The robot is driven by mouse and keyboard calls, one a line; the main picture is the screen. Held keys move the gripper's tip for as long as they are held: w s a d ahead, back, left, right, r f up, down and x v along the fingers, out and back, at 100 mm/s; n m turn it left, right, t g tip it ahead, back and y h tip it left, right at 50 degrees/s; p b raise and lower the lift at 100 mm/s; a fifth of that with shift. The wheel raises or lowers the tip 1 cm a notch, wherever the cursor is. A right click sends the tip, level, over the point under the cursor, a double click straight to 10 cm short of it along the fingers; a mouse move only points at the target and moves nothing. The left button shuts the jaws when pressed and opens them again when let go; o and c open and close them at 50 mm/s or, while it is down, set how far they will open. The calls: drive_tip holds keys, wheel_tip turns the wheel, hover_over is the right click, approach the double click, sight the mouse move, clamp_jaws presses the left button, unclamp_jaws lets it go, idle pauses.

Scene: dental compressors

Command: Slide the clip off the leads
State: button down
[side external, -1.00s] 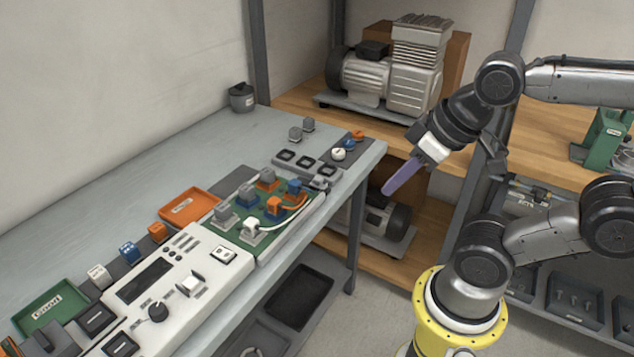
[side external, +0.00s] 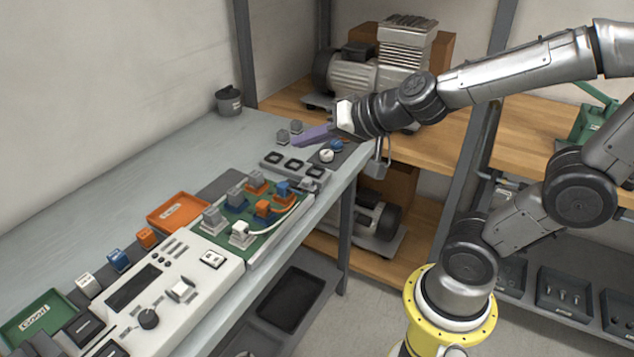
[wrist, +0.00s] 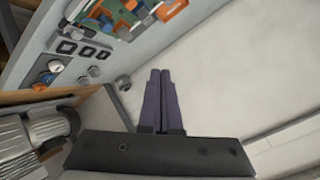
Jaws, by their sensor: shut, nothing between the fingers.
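The leads show on the green board (side external: 262,236) on the bench. A white lead (side external: 272,230) curves from a white plug (side external: 240,234) along the board's right edge, and an orange lead lies near the blue and orange plugs (side external: 284,189). A small grey piece (side external: 309,185) sits at the board's far right corner; I cannot tell if it is the clip. My gripper (side external: 300,140) has purple fingers, shut and empty, above the bench's far end, beyond the board and apart from it. In the wrist view the fingers (wrist: 160,74) lie together with nothing between them.
Black-framed square sockets (side external: 292,163), a white knob (side external: 326,155) and a blue knob (side external: 337,145) lie near my gripper. Small grey blocks (side external: 283,136) stand beside the fingertips. A grey pot (side external: 229,101) stands at the back.

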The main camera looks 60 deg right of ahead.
drive_tip(key=s+d+f+m+g+h, duration=0.2)
drive_tip(key=d+f+m+g+h, duration=0.2)
drive_tip(key=d+f+m, duration=0.4)
wheel_tip(320, 180, down, 6)
drive_tip(key=d+g, duration=0.1)
drive_tip(key=d, duration=0.1)
drive_tip(key=shift+s+d+r+g+h, duration=0.15)
drive_tip(key=shift+d+g+h, duration=0.15)
drive_tip(key=shift+d, duration=0.1)
approach(313, 187)
wheel_tip(313, 187, down, 4)
drive_tip(key=s+d, duration=0.2)
drive_tip(key=shift+w+f, duration=0.25)
drive_tip(key=shift+w, duration=2)
drive_tip(key=shift+w, duration=0.1)
